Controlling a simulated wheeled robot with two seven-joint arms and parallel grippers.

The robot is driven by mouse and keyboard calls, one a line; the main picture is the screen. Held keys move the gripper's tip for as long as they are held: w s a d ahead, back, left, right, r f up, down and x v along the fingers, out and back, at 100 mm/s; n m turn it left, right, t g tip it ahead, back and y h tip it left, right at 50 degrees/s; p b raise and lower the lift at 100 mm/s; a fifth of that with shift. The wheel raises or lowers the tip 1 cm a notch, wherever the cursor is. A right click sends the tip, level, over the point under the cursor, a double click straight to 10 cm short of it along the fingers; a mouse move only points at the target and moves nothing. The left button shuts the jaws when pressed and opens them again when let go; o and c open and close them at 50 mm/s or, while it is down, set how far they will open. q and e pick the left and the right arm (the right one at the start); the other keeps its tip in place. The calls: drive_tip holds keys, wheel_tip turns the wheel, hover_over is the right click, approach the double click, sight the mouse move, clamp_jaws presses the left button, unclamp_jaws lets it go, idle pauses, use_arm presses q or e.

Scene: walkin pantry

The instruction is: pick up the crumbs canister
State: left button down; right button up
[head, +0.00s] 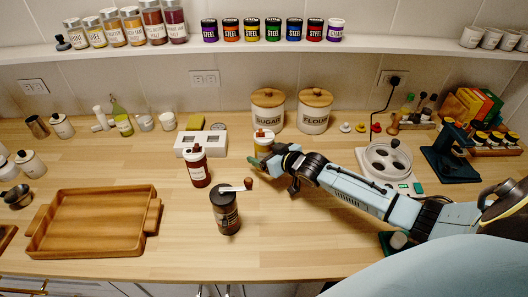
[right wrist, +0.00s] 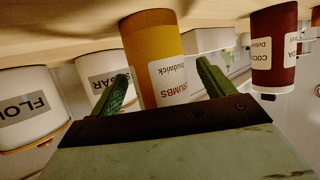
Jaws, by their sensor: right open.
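The crumbs canister (head: 262,149) stands upright on the wooden counter in front of the sugar canister. It has a yellow-orange body and a pale lid. In the right wrist view the crumbs canister (right wrist: 155,50) appears upside down, its white label reading CRUMBS. My right gripper (head: 263,162) reaches it from the right in the head view and partly hides its lower front. In the wrist view the two green fingers of the right gripper (right wrist: 163,88) are spread, one at each side of the canister. I cannot tell whether they touch it. My left gripper is not in view.
A dark red canister (head: 197,167) stands to the left, with a coffee grinder (head: 226,212) in front. The sugar (head: 268,113) and flour (head: 315,113) canisters stand behind.

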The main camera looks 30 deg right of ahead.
drive_tip(key=shift+w+f, duration=0.15)
drive_tip(key=shift+w, duration=0.25)
drive_tip(key=c, duration=1.1)
drive_tip(key=shift+c, duration=0.3)
